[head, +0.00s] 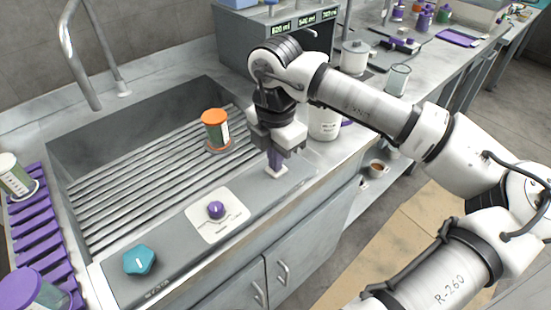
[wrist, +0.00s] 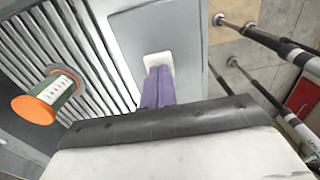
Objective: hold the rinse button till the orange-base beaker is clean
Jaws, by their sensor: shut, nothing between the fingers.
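The orange-base beaker (head: 215,130) stands upside down on the sink's grate, orange base up, with a pale label and green on its side. It also shows in the wrist view (wrist: 48,95). I cannot make out dirt or water on it. My gripper (head: 274,166) is shut and empty, pointing down to the right of the beaker. Its purple fingers (wrist: 158,86) meet a small white square piece (head: 277,171), seemingly the rinse button, at the far end of the front panel. The tips cover part of it; I cannot tell how far it is pressed.
The front panel (head: 170,262) also carries a purple knob (head: 215,209) on a white plate and a teal star-shaped knob (head: 140,260). A purple rack (head: 35,235) stands left of the sink. A white container (head: 324,122) stands close behind my gripper. A tap (head: 68,45) arches over the sink.

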